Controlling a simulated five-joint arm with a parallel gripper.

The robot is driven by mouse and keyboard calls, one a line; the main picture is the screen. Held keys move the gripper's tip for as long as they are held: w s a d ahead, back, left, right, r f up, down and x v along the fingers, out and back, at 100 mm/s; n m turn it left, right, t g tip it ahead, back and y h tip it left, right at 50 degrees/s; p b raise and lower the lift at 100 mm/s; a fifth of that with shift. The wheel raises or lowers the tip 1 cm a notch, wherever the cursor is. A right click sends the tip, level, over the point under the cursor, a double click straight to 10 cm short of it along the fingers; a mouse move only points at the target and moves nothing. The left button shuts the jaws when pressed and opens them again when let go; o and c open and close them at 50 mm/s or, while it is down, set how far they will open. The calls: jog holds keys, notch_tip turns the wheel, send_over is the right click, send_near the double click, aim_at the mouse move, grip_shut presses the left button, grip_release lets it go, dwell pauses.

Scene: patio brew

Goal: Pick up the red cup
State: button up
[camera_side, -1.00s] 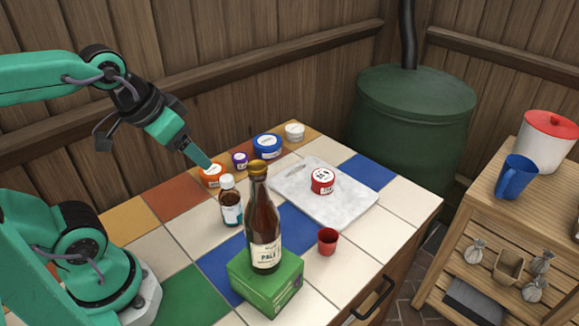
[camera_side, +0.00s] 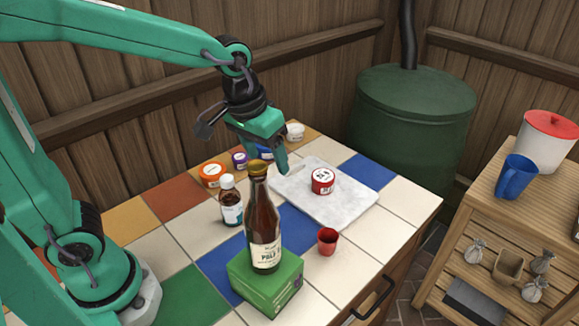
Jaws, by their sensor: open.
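The small red cup (camera_side: 327,241) stands upright on the tiled counter near its front right edge, just right of the bottle and the green box. My gripper (camera_side: 279,168) is above the back part of the counter, pointing down, near the left corner of the white marble board. It is open with nothing in it. It is up and to the left of the red cup in the picture and well apart from it. One finger shows clearly; the other is largely hidden.
A brown bottle (camera_side: 262,225) stands on a green box (camera_side: 265,284), left of the cup. A marble board (camera_side: 345,208) with a red-and-white tin (camera_side: 322,181) lies behind. A pill bottle (camera_side: 231,203) and several tubs, including an orange one (camera_side: 212,175), stand further left.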

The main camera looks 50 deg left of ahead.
jog(key=w+d+f+g, duration=0.2)
jog(key=w+d+f, duration=0.3)
jog(key=d+f, duration=0.1)
jog(key=n, duration=0.1)
send_near(328, 239)
jog(key=d, duration=0.2)
jog(key=shift+s+a+f+g+y, duration=0.1)
jog(key=shift+s+f+g+y, duration=0.1)
jog(key=shift+f, duration=0.45)
jog(key=shift+s+f+g+y, duration=0.1)
jog(key=shift+s+f+g, duration=0.1)
jog(key=shift+f, duration=0.5)
jog(key=shift+f, duration=0.1)
jog(key=shift+a+f, duration=0.15)
jog(key=shift+f, duration=2.35)
jog(key=c, duration=1)
